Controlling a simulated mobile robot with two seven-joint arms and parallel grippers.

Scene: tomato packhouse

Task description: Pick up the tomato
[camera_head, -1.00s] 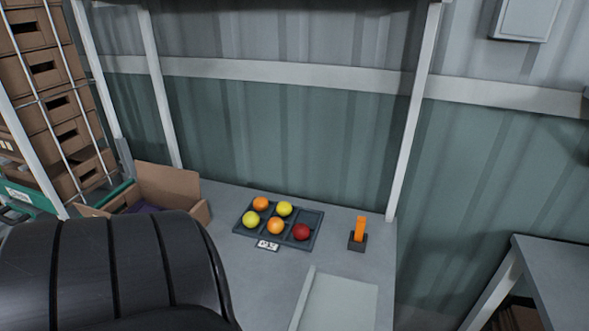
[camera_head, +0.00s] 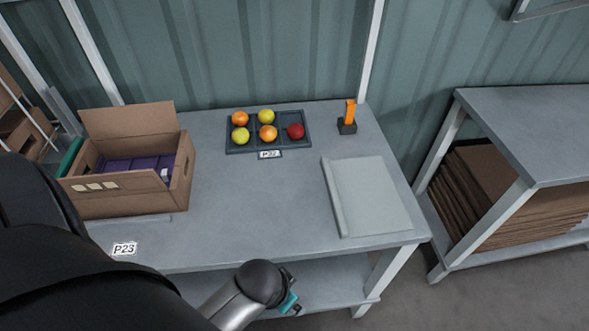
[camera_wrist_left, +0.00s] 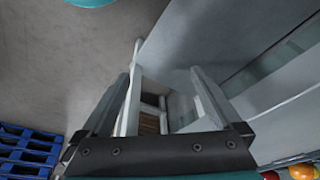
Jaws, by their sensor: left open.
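The red tomato (camera_head: 296,131) sits in the right front compartment of a dark divided tray (camera_head: 300,114) at the back of the grey table, with yellow and orange tomatoes in other compartments. My left gripper (camera_head: 291,300) is low in the head view, in front of the table's front edge, far from the tray. Its fingers are hard to make out there. In the left wrist view my left gripper (camera_wrist_left: 162,85) has its two fingers apart with nothing between them. A red-and-yellow round fruit (camera_wrist_left: 302,171) shows at that view's lower right corner. My right gripper is not in view.
An open cardboard box (camera_head: 130,200) with purple contents stands on the left of the table. A grey-green flat panel (camera_head: 368,195) lies at right, and an orange item in a dark holder (camera_head: 347,127) stands behind it. The table middle is clear. Blue pallets (camera_wrist_left: 30,150) show in the wrist view.

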